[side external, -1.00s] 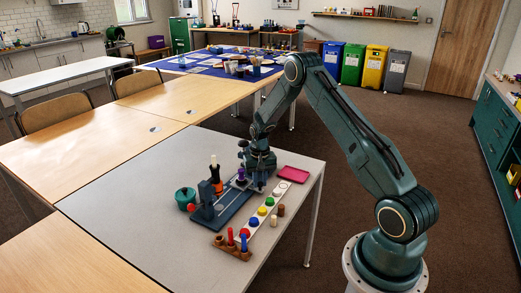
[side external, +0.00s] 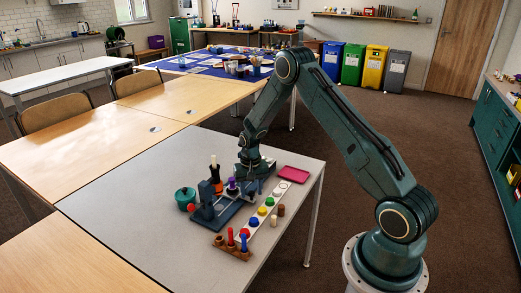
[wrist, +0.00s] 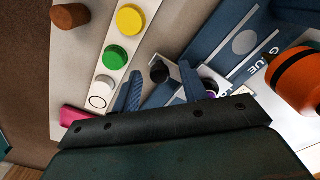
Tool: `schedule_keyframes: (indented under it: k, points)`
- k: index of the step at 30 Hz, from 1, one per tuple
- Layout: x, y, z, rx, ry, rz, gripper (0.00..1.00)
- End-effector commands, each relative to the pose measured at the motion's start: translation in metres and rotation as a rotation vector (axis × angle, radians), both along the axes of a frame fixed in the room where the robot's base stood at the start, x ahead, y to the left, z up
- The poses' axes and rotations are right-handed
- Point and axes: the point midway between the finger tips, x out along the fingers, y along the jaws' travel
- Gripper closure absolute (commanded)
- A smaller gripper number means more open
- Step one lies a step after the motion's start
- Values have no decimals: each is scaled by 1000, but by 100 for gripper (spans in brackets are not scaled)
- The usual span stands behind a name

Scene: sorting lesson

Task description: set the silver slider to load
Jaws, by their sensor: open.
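A blue rig (side external: 208,214) lies on the grey table, with a purple-topped piece (side external: 232,184) on a pale plate near its far end. My gripper (side external: 256,184) is low at that far end, just right of the purple piece. In the wrist view my gripper (wrist: 160,76) has its two blue fingers apart. A black knob (wrist: 158,72) on a pale silvery part shows between the fingertips; I cannot tell whether they touch it. A bit of purple (wrist: 211,95) shows beside the right finger, mostly hidden. "GLUE" is printed on the rig; the load mark is not clearly readable.
A white strip with yellow (wrist: 130,19), green (wrist: 115,57) and other coloured buttons runs alongside. An orange-and-black bottle (wrist: 294,80) stands close by. A pink tray (side external: 293,174), a green pot (side external: 185,198) and a wooden peg rack (side external: 232,250) are on the table.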

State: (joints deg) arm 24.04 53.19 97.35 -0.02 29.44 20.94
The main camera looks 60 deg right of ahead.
Motion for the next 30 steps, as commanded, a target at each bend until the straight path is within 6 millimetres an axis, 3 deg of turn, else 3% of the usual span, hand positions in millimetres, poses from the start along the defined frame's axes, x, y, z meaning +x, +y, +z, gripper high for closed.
schedule_keyframes:
  k: [8,14,30]
  points:
    - [0,0,6,-1,-1,0,57]
    - [0,0,25,-1,-2,0,57]
    - [1,0,113,-1,-3,0,57]
